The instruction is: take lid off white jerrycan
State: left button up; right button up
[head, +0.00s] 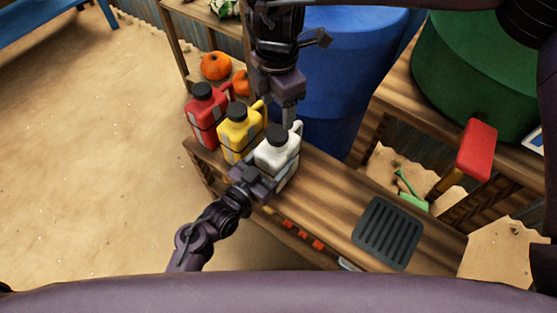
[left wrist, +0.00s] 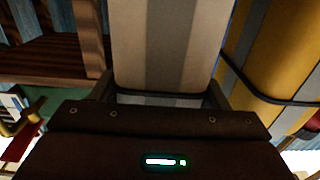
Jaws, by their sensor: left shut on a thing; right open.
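The white jerrycan (head: 277,151) stands upright on the wooden bench at the right end of a row of jerrycans. Its black lid (head: 278,132) sits on top of it. My left gripper (head: 262,176) is shut on the body of the white jerrycan from the near side. In the left wrist view the jerrycan's pale wall with a grey stripe (left wrist: 170,45) fills the space between the fingers. My right gripper (head: 287,112) is open and points down just above the lid, apart from it as far as I can tell. The fingertips partly overlap the can's top area in the picture.
A yellow jerrycan (head: 239,135) stands close beside the white one, with a red jerrycan (head: 207,117) further left. A black ridged mat (head: 388,233) lies at the bench's right end. The bench top between is clear. A blue barrel (head: 350,60) stands behind.

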aim_at(278, 133)
pick_arm(q)
jog(key=c, duration=0.5)
jog(key=shift+c, duration=0.7)
pick_arm(e)
jog(key=shift+m, duration=0.5)
jog(key=m, duration=1.1)
jog(key=shift+m, duration=0.4)
jog(key=m, duration=0.5)
jog(key=shift+f, duration=0.2)
notch_tip(278, 133, down, 8)
jog(key=shift+r, duration=0.15)
